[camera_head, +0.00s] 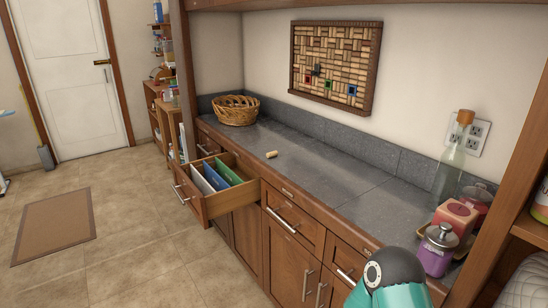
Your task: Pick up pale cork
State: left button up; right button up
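A small pale cork (272,154) lies on its side on the grey countertop (325,178), near the front edge and just right of the open drawer. Nothing touches it. Part of my arm, teal with a dark rounded joint, shows at the bottom right in front of the counter. Neither gripper shows in this view.
An open drawer (248,206) with upright folders juts out left of the cork. A wicker basket (236,110) stands at the back left. A corked glass bottle (450,165) and a purple jar (435,252) stand at the right. The counter's middle is clear.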

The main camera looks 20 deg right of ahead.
aim_at(272, 154)
jog(key=z, duration=0.1)
jog(key=i, duration=1)
jog(key=u, duration=0.1)
